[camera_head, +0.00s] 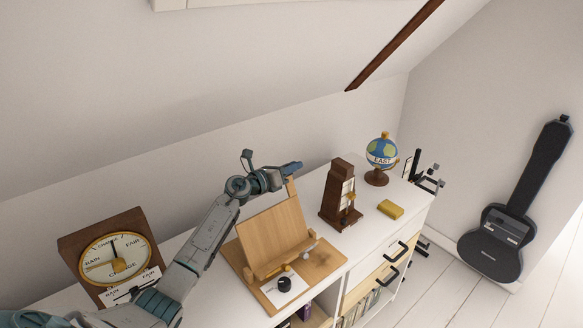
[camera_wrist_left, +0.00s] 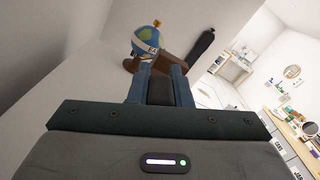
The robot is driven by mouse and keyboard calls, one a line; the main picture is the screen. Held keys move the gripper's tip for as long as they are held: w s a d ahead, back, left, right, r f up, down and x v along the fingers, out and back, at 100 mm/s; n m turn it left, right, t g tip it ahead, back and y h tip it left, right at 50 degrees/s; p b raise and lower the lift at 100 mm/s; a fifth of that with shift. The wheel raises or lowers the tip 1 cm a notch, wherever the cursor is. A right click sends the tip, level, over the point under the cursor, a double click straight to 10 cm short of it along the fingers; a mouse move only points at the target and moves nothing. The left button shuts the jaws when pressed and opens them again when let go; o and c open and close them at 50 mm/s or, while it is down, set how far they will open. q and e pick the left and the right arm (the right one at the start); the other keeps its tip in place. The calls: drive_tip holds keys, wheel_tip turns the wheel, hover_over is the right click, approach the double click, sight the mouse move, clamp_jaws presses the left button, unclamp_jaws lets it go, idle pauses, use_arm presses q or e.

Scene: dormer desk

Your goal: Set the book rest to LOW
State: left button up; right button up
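The wooden book rest (camera_head: 272,238) stands on the white desk, its panel leaning back and raised on a flat wooden base (camera_head: 322,262). A narrow wooden piece (camera_head: 291,188) stands up at the panel's upper right corner. My left gripper (camera_head: 294,167) is just above that piece, pointing right; I cannot tell whether they touch. In the left wrist view, its two blue fingers (camera_wrist_left: 160,78) are apart with nothing clearly held between them. No LOW marking is readable, and the back of the rest is hidden. My right gripper is not in view.
A brown metronome-like box (camera_head: 341,196), a globe marked EAST (camera_head: 381,157) and a yellow block (camera_head: 390,209) stand right of the rest. A weather dial (camera_head: 115,257) stands left, partly behind my arm. The sloped wall is close behind.

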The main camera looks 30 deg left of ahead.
use_arm(q)
clamp_jaws()
drive_tip(key=w+a+f+n+b, duration=0.4)
drive_tip(key=a+f+n+b, duration=0.4)
drive_tip(key=f, duration=0.4)
drive_tip(key=shift+a+b, duration=0.75)
drive_tip(key=shift+a, duration=0.4)
drive_tip(key=o, duration=0.6)
unclamp_jaws()
drive_tip(key=shift+c, duration=0.2)
drive_tip(key=shift+o, duration=1.3)
drive_tip(key=shift+a, duration=0.2)
